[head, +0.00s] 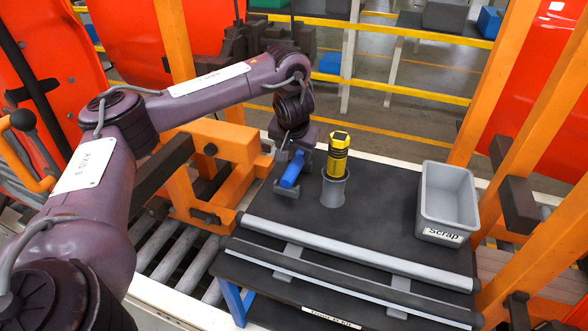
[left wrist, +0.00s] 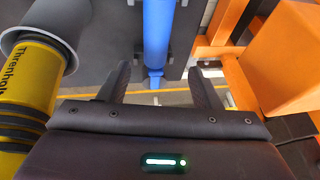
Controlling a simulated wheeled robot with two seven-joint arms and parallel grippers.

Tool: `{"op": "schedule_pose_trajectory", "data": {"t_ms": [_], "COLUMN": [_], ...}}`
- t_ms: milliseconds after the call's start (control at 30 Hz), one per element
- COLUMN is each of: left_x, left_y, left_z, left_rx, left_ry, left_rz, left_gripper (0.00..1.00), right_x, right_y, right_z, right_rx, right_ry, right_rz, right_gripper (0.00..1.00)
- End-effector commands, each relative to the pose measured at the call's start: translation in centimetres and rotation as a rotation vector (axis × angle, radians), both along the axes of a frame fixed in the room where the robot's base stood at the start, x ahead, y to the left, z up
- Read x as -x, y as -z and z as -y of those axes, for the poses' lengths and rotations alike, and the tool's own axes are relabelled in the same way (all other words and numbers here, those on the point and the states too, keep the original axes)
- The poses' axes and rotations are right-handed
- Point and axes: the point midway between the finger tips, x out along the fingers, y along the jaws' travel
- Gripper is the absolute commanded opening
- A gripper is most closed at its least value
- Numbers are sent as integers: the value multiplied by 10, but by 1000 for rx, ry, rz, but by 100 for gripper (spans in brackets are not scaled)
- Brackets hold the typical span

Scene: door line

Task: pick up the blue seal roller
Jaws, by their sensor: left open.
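The blue seal roller (head: 291,170) lies at the back left of the dark bench top (head: 385,225), slanting in the head view. It also shows in the left wrist view (left wrist: 158,32), running in from the top edge, with a narrower end towards me. My left gripper (head: 290,153) is open at the roller's far end, and its wrist hides part of that area. In the left wrist view its two fingers (left wrist: 160,76) stand apart on either side of the roller's line, with nothing clamped between them. My right gripper is in neither view.
A yellow-and-black container (head: 338,158) stands in a grey cup (head: 333,190) just right of the roller, close to my left gripper. A grey scrap bin (head: 447,205) stands at the right. Orange framework (head: 215,150) borders the bench on the left. The bench middle is clear.

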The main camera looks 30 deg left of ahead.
Motion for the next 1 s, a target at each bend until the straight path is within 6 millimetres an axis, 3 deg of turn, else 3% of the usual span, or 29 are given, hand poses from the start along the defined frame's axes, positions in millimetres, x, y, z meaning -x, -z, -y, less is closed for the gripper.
{"op": "schedule_pose_trajectory", "data": {"t_ms": [200,400,600,800,1000], "left_x": [-6,-8,-15,-17,-17], "left_y": [24,46,71,75,75], "left_z": [-5,-6,-11,-11,-11], "left_rx": [0,-2,-2,-1,-1], "left_ry": [-2,0,0,0,-1], "left_rz": [-3,-5,-2,0,-1], "left_gripper": [58,58,58,58,58], "right_x": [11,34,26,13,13], "right_y": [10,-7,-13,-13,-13], "right_z": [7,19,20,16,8], "right_rx": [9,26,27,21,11], "right_ry": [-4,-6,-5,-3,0], "right_rz": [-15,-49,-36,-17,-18], "right_gripper": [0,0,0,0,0]}}
